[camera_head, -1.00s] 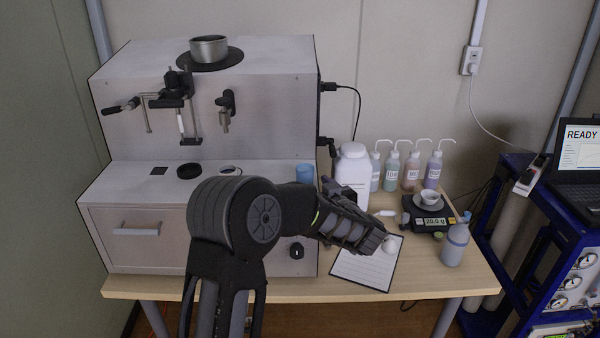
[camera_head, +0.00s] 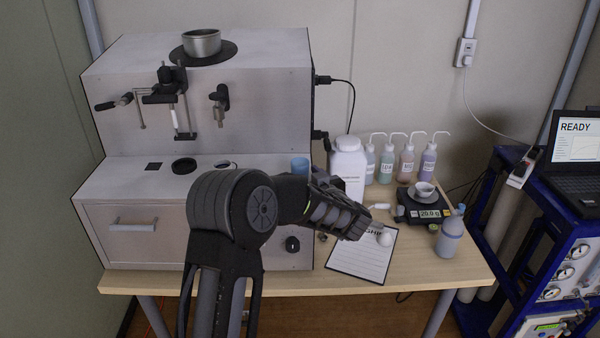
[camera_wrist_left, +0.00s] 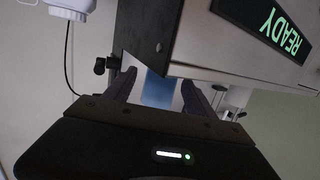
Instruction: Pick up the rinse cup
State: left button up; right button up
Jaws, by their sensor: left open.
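A blue cup (camera_head: 300,166), which I take to be the rinse cup, stands upright on the right end of the analyser's front ledge (camera_head: 265,166). My left arm reaches across in front of the analyser, and its wrist is just right of and below the cup in the head view. The left fingertips are hard to make out there. In the left wrist view, the left gripper (camera_wrist_left: 158,80) is open, with the blue cup (camera_wrist_left: 156,92) showing between its fingers. I cannot tell whether they touch it. My right gripper is not in view.
A white jar (camera_head: 348,168) stands close right of the cup. Several wash bottles (camera_head: 407,164), a scale (camera_head: 428,212) with a small cup, a grey-blue bottle (camera_head: 449,238) and a clipboard (camera_head: 355,262) occupy the table's right side. A black cable hangs beside the analyser.

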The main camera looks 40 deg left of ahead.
aim_at(296, 169)
pick_arm(q)
jog(key=p+x, duration=0.2)
jog(key=x, duration=0.2)
jog(key=shift+a, duration=0.25)
jog(key=shift+w+a+f, duration=0.15)
jog(key=shift+w+a, duration=0.05)
jog(key=shift+a, duration=0.05)
grip_shut()
dwell(0.6)
